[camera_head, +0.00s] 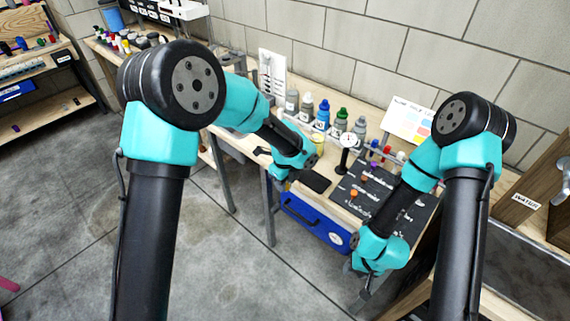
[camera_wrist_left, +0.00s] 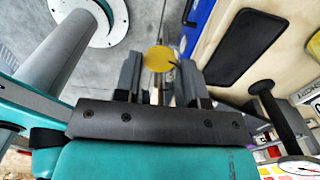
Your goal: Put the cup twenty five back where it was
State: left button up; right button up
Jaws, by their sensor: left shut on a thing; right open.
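My left gripper (camera_wrist_left: 160,75) is shut on a round yellow thing (camera_wrist_left: 159,59) that shows between its fingers in the left wrist view. I cannot read a number on it or tell whether it is the cup twenty five. In the head view the left gripper (camera_head: 279,173) is near the bench's front left edge, beside a black pad (camera_head: 315,180), and its fingers are mostly hidden. My right gripper (camera_head: 363,290) is open and low in front of the bench.
A dark lettered board (camera_head: 400,201) with small coloured pieces lies on the bench. A dial gauge on a black stand (camera_head: 345,152) stands beside it. Several bottles (camera_head: 322,115) line the back. A blue box (camera_head: 318,222) is under the bench top.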

pick_arm(q)
jog(key=w, duration=0.5)
jog(key=w+f, duration=0.1)
jog(key=w, duration=0.9)
jog(key=shift+w+f, duration=0.2)
jog(key=shift+w, duration=0.2)
jog(key=shift+w+f, duration=0.1)
jog(key=shift+f, duration=1.7)
jog(key=shift+f, duration=0.1)
jog(key=o, duration=0.9)
